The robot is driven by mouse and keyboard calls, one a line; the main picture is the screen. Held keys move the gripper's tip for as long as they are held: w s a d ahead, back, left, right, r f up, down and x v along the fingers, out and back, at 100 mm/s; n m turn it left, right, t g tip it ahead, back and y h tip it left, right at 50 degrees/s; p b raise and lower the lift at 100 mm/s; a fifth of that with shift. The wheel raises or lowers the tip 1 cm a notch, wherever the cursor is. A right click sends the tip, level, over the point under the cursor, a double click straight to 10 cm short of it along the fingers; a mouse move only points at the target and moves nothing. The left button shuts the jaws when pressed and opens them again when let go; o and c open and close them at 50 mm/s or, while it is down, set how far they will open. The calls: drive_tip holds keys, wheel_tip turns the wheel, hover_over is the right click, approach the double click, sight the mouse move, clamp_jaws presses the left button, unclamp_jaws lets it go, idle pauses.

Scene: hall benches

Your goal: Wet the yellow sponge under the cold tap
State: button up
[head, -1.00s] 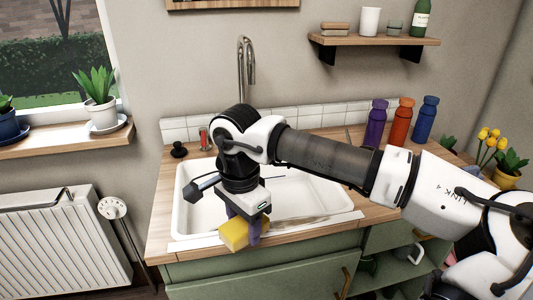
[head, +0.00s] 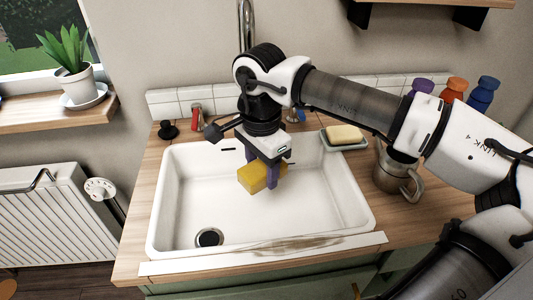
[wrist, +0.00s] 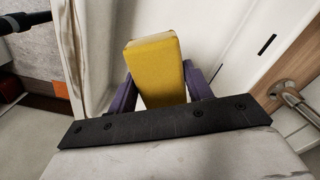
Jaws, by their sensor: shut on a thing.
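My gripper (head: 262,174) is shut on the yellow sponge (head: 251,179) and holds it above the white sink basin (head: 200,195). In the wrist view the sponge (wrist: 155,68) stands out between the two purple fingers (wrist: 160,92). The chrome tap spout (head: 247,25) rises behind the sink, and its lower part is hidden by my arm. A blue-marked tap handle (head: 297,116) shows at the right behind my wrist, partly covered. A red-marked handle (head: 197,117) stands at the left. No water is visible.
A black plug (head: 168,130) stands on the counter at the back left. A soap bar (head: 344,133) on a dish and a metal mug (head: 411,185) stand right of the sink. The drain (head: 209,237) is open. The basin's front part is free.

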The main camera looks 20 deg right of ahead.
drive_tip(key=b, duration=0.7)
approach(256, 202)
drive_tip(key=s, duration=0.4)
drive_tip(key=w+f+b, duration=0.1)
drive_tip(key=w+f, duration=0.1)
drive_tip(key=w+f+b, duration=0.2)
drive_tip(key=f, duration=0.1)
drive_tip(key=shift+f+b, duration=0.4)
drive_tip(key=shift+f, duration=0.15)
drive_tip(key=shift+f, duration=0.2)
drive_tip(key=o, duration=1.1)
drive_tip(key=shift+c, duration=0.2)
